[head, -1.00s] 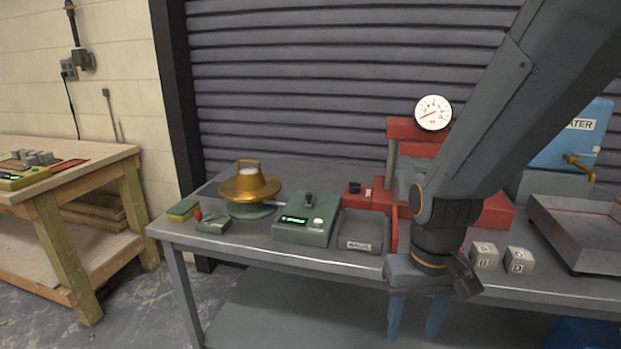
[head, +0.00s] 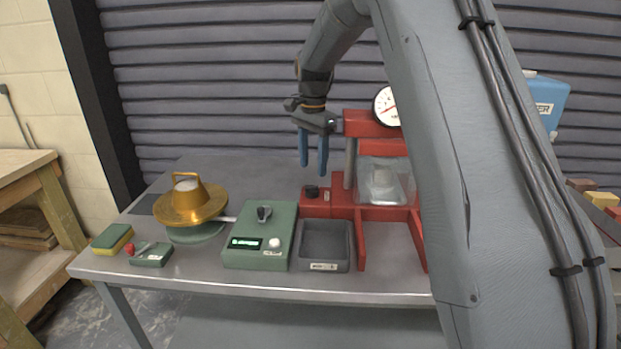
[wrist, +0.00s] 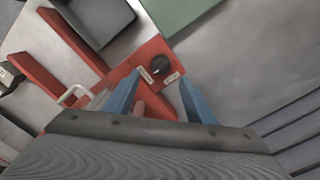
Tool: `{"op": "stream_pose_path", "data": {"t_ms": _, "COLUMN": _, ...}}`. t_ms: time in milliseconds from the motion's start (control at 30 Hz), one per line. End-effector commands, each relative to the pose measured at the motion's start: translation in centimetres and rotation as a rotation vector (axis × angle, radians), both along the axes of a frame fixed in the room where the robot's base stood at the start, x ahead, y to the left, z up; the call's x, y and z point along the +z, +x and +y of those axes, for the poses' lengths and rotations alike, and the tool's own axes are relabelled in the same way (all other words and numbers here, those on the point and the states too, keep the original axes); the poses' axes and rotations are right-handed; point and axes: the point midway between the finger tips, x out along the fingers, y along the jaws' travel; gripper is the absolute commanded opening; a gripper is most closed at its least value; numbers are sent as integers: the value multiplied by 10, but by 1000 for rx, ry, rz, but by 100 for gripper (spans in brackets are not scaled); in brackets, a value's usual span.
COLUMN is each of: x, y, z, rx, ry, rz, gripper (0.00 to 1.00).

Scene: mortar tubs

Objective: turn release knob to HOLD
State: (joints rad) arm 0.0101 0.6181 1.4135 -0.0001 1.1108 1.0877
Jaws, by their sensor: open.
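The release knob (head: 311,191) is a small black round knob on the red base of the press (head: 343,208). In the wrist view the knob (wrist: 160,66) sits between two small pale labels, whose words are too small to read. I cannot tell which label its pointer faces. My gripper (head: 313,170) points down with two blue fingers, open and empty, just above the knob. In the wrist view my gripper (wrist: 157,80) has its fingertips spread on either side of the knob, apparently not touching it.
A green control box (head: 232,257) with a lever and a grey tray (head: 324,262) stand in front of the knob. A brass flow table (head: 190,205) is at left. The press gauge (head: 386,106) and frame rise at right, partly hidden by my arm.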

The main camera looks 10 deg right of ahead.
Motion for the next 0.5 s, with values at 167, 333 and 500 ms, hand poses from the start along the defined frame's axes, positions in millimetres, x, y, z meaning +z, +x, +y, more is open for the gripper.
{"op": "stream_pose_path", "data": {"t_ms": 167, "x": -18, "y": 0, "z": 3, "rx": -1, "ry": 0, "rz": 4, "gripper": 50}}
{"op": "stream_pose_path", "data": {"t_ms": 333, "x": -45, "y": 0, "z": 4, "rx": 1, "ry": 0, "rz": 3, "gripper": 50}}
{"op": "stream_pose_path", "data": {"t_ms": 500, "x": -66, "y": 0, "z": 3, "rx": 0, "ry": 0, "rz": 1, "gripper": 50}}
